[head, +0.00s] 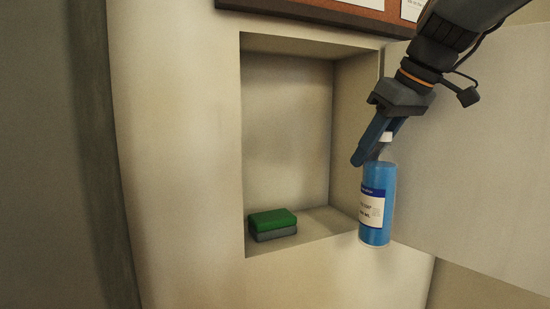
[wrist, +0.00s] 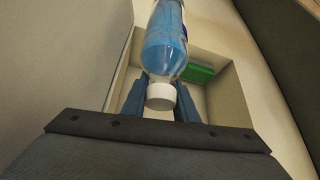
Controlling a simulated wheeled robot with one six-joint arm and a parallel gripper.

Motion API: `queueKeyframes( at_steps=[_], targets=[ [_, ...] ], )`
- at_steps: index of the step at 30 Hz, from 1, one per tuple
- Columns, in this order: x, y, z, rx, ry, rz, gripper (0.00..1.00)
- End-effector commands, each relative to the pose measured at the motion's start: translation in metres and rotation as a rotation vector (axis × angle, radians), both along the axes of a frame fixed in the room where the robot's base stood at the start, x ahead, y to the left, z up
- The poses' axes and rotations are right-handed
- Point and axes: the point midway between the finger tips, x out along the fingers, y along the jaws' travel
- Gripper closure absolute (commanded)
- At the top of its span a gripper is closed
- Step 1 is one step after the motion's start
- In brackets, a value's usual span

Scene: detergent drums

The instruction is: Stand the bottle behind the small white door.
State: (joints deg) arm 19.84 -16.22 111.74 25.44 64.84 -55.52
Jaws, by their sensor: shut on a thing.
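The bottle (head: 376,205) is clear with blue liquid, a white cap and a white label. It hangs upright in my gripper (head: 372,150), in front of the right side of the niche opening. My gripper is shut on it near the cap; in the wrist view the blue fingers (wrist: 158,100) lie on both sides of the bottle (wrist: 165,45). The small white door (head: 470,150) stands open to the right. The niche (head: 290,120) behind it is open, and its floor (head: 318,222) shows in the head view.
A green and grey sponge (head: 272,222) lies at the front left of the niche floor; its green part also shows in the wrist view (wrist: 199,73). The floor to its right is clear. A cork board (head: 345,12) hangs above. The niche side walls and open door bound the space.

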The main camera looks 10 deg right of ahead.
Motion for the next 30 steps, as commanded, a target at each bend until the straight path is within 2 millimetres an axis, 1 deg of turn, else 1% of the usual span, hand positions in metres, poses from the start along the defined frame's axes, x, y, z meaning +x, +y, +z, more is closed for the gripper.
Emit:
queueKeyframes(
  at_steps=[1, 13, 16, 23, 30],
  targets=[
    [0.007, 0.005, 0.002, 0.000, 0.000, 0.005, 1.00],
    [0.064, 0.036, 0.002, 0.000, 0.000, 0.004, 1.00],
    [0.071, 0.040, 0.002, 0.000, -0.001, 0.002, 1.00],
    [0.079, 0.044, 0.002, 0.001, -0.001, 0.003, 1.00],
    [0.098, 0.055, 0.002, 0.000, -0.001, 0.003, 1.00]
  ],
)
